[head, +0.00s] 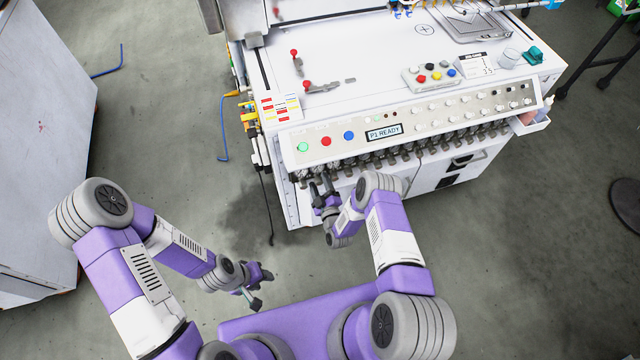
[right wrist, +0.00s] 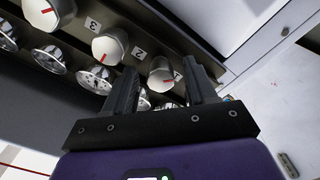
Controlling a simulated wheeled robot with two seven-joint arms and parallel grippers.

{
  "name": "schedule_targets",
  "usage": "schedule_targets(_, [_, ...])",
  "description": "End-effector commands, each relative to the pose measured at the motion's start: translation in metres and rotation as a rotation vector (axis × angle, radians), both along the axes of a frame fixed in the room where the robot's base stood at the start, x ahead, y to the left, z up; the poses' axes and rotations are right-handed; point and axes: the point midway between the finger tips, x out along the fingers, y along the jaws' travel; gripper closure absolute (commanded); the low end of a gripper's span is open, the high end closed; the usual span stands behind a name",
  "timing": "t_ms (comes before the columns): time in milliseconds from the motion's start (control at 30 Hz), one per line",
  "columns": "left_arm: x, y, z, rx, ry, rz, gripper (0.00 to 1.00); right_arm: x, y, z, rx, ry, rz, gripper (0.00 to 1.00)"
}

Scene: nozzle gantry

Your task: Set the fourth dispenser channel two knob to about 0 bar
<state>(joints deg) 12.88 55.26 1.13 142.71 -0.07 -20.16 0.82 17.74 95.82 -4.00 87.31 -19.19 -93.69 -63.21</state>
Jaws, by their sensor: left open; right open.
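A row of small grey knobs and gauges (head: 406,150) runs under the front panel of the white machine in the head view. The right wrist view shows grey knobs with red pointer marks: one at the top left (right wrist: 46,12), one in the middle (right wrist: 109,46) and one (right wrist: 160,74) seen between my right fingertips. Labels "3" (right wrist: 93,24) and "2" (right wrist: 140,52) sit beside them. Which channel the framed knob belongs to is unclear. My right gripper (head: 318,194) is open at the row's left end; contact cannot be told. My left gripper (head: 262,285) is open and empty over the floor.
Round gauges (right wrist: 50,59) sit below the knobs, close to my right fingers. The sloped panel above carries a "P1 READY" display (head: 384,131) and buttons (head: 326,141). A white cabinet (head: 45,130) stands at the left, with open floor between it and the machine.

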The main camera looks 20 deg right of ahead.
Motion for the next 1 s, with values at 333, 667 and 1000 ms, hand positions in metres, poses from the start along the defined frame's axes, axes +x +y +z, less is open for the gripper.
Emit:
schedule_targets(333, [0.000,0.000,0.015,0.000,0.000,0.000,0.58,-0.051,-0.002,0.001,0.000,0.005,0.001,0.44])
schedule_targets(667, [0.000,0.000,0.019,0.000,0.000,0.000,0.58,-0.075,-0.003,0.000,-0.001,0.001,-0.001,0.44])
schedule_targets(1000, [0.000,0.000,0.019,0.000,0.000,0.000,0.58,-0.075,-0.003,0.000,-0.001,0.001,-0.001,0.44])
